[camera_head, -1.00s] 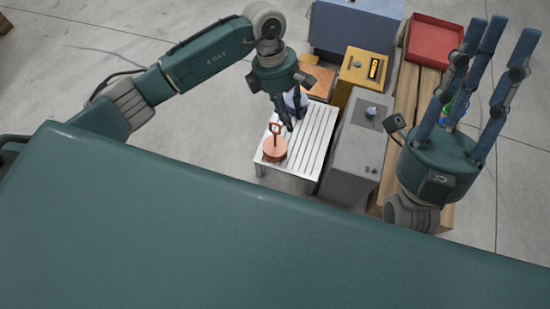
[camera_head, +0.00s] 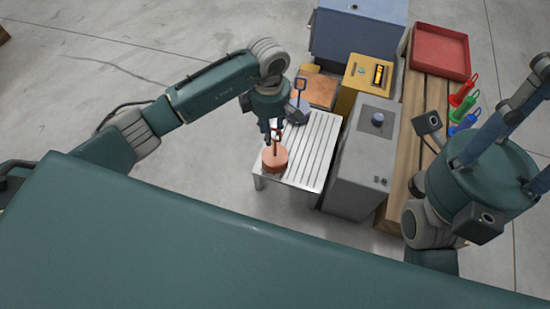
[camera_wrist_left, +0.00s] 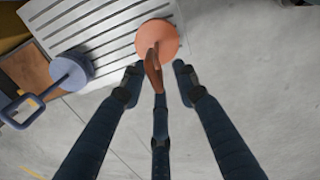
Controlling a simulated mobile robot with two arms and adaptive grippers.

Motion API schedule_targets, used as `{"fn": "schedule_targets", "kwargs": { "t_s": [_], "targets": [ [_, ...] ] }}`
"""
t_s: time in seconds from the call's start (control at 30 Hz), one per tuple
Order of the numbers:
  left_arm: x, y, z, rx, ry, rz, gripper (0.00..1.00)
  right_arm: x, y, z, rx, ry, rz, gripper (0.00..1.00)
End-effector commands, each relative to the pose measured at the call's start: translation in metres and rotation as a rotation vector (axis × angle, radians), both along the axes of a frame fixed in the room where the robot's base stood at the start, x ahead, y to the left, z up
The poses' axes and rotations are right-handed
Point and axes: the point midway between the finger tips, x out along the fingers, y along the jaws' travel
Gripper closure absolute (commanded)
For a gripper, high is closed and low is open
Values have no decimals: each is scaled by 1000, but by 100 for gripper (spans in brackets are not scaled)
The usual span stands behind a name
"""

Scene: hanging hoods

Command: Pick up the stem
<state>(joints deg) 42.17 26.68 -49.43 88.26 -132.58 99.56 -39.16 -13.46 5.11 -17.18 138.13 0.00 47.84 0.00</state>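The orange stem (camera_head: 275,159), a round disc with an upright rod and loop handle, stands at the near left corner of the slatted metal table (camera_head: 318,150). My left gripper (camera_head: 273,133) points down over it, fingers around the upper part. In the left wrist view the orange disc (camera_wrist_left: 157,38) shows beyond the fingertips. The brown handle lies between the spread fingers of the left gripper (camera_wrist_left: 158,80), with gaps visible at the sides; contact with the lower finger is unclear. My right gripper (camera_head: 515,125) is at the right, fingers spread and empty, partly cut off.
A blue disc with a loop handle (camera_head: 299,109) stands behind the orange one; it also shows in the left wrist view (camera_wrist_left: 73,69). A grey box (camera_head: 362,155), yellow box (camera_head: 361,77) and wooden bench (camera_head: 423,85) with a red tray (camera_head: 440,52) stand right and behind.

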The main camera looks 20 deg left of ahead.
Motion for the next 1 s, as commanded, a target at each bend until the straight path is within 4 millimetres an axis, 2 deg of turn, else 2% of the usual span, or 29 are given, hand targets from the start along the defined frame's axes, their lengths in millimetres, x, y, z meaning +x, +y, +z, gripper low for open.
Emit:
{"fn": "schedule_targets", "kwargs": {
  "t_s": [0.1, 0.3, 0.33, 0.47, 0.5, 1.0],
  "targets": [
    [1, -1, -8, -2, -2, -1, 70, 0, 0, 1, -1, -15, -1, 71],
    [1, 0, -8, -2, -2, -1, 70, 0, 1, 3, -1, -14, -1, 71],
    [1, 0, -8, -2, -2, -1, 72, 0, 1, 3, -1, -14, -1, 71],
    [1, 0, -8, -1, -2, -1, 98, 0, 1, 3, -1, -14, -1, 71],
    [1, 0, -8, -1, -2, -1, 100, 0, 1, 3, -1, -14, -1, 71],
    [1, 0, -5, -2, -3, -1, 100, 0, 0, 4, -1, -15, 0, 71]
  ]
}}
